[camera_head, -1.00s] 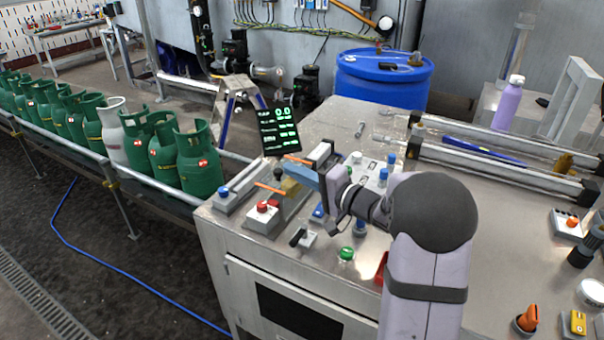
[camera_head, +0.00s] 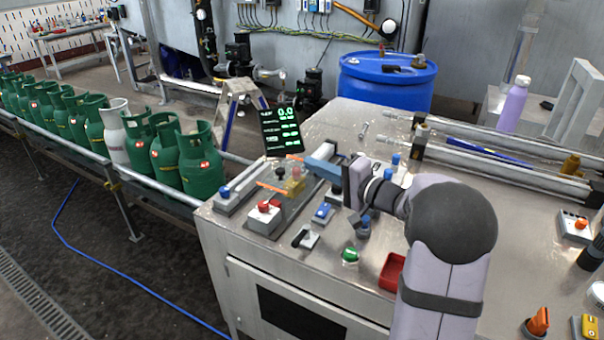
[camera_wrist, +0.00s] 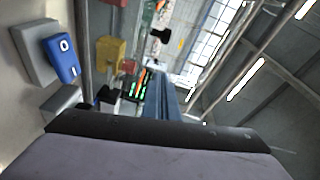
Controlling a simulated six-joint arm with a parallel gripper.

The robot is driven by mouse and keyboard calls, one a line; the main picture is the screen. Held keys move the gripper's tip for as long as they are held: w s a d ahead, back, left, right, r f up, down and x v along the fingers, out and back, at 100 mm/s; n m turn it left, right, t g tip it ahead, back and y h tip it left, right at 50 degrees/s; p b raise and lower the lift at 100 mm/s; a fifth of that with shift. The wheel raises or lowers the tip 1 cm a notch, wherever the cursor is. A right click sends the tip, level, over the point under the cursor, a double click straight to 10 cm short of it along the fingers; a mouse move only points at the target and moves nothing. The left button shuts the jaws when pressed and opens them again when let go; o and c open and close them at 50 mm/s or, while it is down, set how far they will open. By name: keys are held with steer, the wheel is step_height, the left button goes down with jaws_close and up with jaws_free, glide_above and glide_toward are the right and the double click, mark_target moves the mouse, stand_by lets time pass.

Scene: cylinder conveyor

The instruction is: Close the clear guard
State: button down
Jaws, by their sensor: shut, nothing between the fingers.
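I cannot make out the clear guard's outline with certainty. Two orange strips (camera_head: 271,187) (camera_head: 296,158) stand above the left-hand fixture on the bench, and the space between them looks see-through. Behind it are a black-knobbed lever (camera_head: 281,173) and a hazy yellow block (camera_head: 293,188). My gripper (camera_head: 308,163) is shut and empty, its blue fingers pointing left by the right-hand strip. Whether they touch it is unclear. In the wrist view the fingers (camera_wrist: 161,97) point up the picture, with the yellow block (camera_wrist: 112,50) to their left.
A blue-button box (camera_head: 322,212), green button (camera_head: 350,255) and red tray (camera_head: 391,271) lie nearer my arm. A tilted screen (camera_head: 280,131) stands behind. Green cylinders (camera_head: 200,165) line the conveyor at left.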

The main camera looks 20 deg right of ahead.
steer(key=b+v, duration=0.2)
steer(key=v, duration=0.7)
steer(key=shift+r, duration=0.2)
steer(key=shift+a, duration=0.1)
steer(key=s+a+f+g+p, duration=0.1)
steer(key=a, duration=0.2)
steer(key=s+a+f+g+y+p, duration=0.1)
steer(key=s+a+g, duration=0.1)
steer(key=a, duration=0.1)
steer(key=s+a+f+n+g+p, duration=0.1)
steer(key=a+g, duration=0.1)
steer(key=a, duration=0.2)
steer(key=shift+s+a+f, duration=0.1)
steer(key=shift+s+f, duration=0.05)
steer(key=shift+f, duration=0.05)
steer(key=s+a+f+n+g+h+p, duration=0.2)
steer(key=s+a+f+g, duration=0.25)
steer(key=s, duration=0.35)
steer(key=s+a+f+n+g+h+p, duration=0.25)
steer(key=s+f+g, duration=0.25)
steer(key=s, duration=0.3)
steer(key=s+d+f+n+h+p, duration=0.2)
steer(key=s+d+n+h, duration=0.2)
steer(key=s+h, duration=0.2)
steer(key=shift+f, duration=0.15)
